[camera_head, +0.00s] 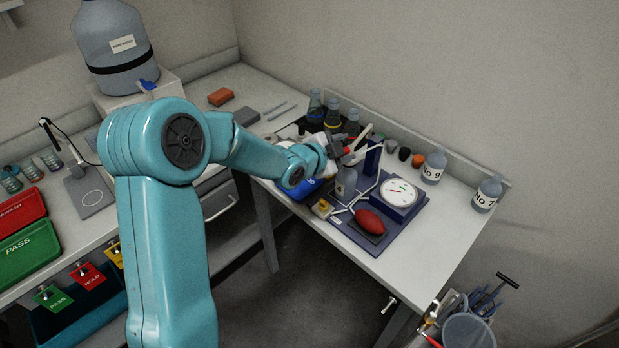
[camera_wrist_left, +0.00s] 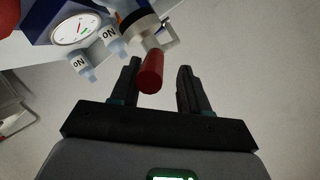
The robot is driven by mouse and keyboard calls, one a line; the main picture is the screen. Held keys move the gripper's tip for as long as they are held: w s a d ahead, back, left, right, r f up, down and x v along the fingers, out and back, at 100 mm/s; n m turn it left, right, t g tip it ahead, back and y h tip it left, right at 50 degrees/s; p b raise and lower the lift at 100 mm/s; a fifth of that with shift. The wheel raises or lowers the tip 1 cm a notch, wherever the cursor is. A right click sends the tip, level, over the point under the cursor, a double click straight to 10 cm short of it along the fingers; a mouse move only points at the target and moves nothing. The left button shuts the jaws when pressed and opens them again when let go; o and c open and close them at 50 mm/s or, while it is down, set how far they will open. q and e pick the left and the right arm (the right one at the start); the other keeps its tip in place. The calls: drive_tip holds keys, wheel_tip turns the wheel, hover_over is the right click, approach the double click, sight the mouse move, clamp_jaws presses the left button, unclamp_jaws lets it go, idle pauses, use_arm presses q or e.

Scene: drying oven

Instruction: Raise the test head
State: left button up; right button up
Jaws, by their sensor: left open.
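The test stand has a dark blue base (camera_head: 410,208), a dark blue upright column (camera_head: 373,158) and a round white dial gauge (camera_head: 398,192). The dial shows upper left in the left wrist view (camera_wrist_left: 72,30). A red cylindrical handle (camera_wrist_left: 150,72) points toward the left wrist camera, beside a pale part with a black ring (camera_wrist_left: 140,24). My left gripper (camera_head: 358,146) is at the column's top. Its fingers (camera_wrist_left: 157,82) are open, one on each side of the handle, with gaps visible. I cannot tell which part is the test head. My right gripper is not in view.
A red oval bulb (camera_head: 370,221) lies on the stand's base. The table's front right (camera_head: 430,260) is clear. A grey bucket (camera_head: 468,332) is below at right.

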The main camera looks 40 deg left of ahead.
use_arm(q)
drive_tip(key=shift+s+a+f+t+b, duration=0.2)
drive_tip(key=shift+s+f+t+b, duration=0.1)
drive_tip(key=shift+s+f+b, duration=0.15)
drive_tip(key=shift+s+a+f+t+b, duration=0.2)
drive_tip(key=shift+s+f+t+b, duration=0.15)
drive_tip(key=shift+s+f, duration=0.1)
drive_tip(key=b+v, duration=0.1)
drive_tip(key=v, duration=1)
drive_tip(key=shift+r+b, duration=0.35)
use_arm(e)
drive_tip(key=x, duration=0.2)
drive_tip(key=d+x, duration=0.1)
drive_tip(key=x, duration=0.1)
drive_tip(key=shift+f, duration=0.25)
use_arm(q)
drive_tip(key=shift+w+d, duration=0.1)
drive_tip(key=shift+d, duration=0.1)
